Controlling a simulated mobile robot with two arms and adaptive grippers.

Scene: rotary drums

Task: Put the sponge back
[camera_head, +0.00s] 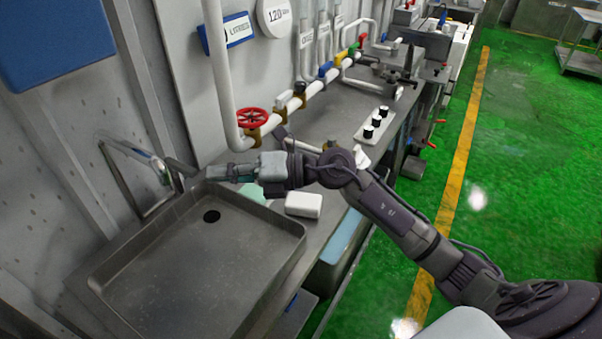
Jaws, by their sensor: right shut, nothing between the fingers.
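A white rounded block (303,205) lies on the steel counter just right of the sink. A pale green flat item (253,193) lies at the sink's upper right rim, partly hidden under my right gripper. I cannot tell for sure which of these two is the sponge. My right gripper (216,173) is shut and empty, pointing left above the back edge of the sink. It is apart from the white block. My left gripper is not in view.
The steel sink (180,275) is empty with a dark drain. A curved faucet (135,160) stands at its left. A red valve wheel (252,117) and white pipes run along the wall. A panel with black knobs (372,126) sits farther back. Green floor lies right.

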